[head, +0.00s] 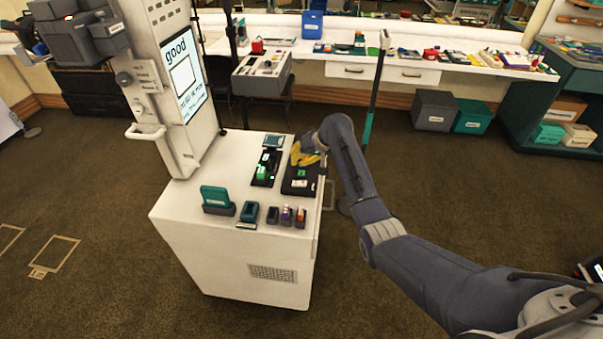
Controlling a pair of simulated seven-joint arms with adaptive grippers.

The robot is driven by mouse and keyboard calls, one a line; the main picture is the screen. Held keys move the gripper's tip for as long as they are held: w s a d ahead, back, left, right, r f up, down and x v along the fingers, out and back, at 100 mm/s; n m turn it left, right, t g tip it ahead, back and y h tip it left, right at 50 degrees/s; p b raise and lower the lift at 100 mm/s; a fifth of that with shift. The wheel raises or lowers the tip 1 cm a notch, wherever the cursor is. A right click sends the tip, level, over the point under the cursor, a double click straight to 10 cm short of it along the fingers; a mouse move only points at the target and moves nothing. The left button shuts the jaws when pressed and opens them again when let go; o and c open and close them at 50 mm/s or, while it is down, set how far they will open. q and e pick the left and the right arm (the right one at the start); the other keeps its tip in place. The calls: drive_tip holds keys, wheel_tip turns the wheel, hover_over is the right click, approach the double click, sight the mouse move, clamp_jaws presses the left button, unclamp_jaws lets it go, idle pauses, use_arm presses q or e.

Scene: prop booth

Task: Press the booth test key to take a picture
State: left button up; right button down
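The white booth (235,262) stands left of centre, with a screen (183,76) reading "good" on its upright panel. On its top, at the right side, lies a black pad (289,188) with a small green key (301,174) and a white label. I cannot tell for sure that this is the test key. My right gripper (304,157), with yellow fingers, is over the far part of the pad, just beyond the green key. Whether it touches anything, and whether its fingers are apart, is too small to tell. My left gripper is not in view.
Beside the pad is a black tray (258,182) with green and white items. A teal card holder (217,200) and several small holders line the booth's near edge. A grey case (262,75) stands behind. A long cluttered counter (400,70) runs along the back. Open carpet lies left.

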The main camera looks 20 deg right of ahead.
drive_tip(key=shift+r, duration=1.7)
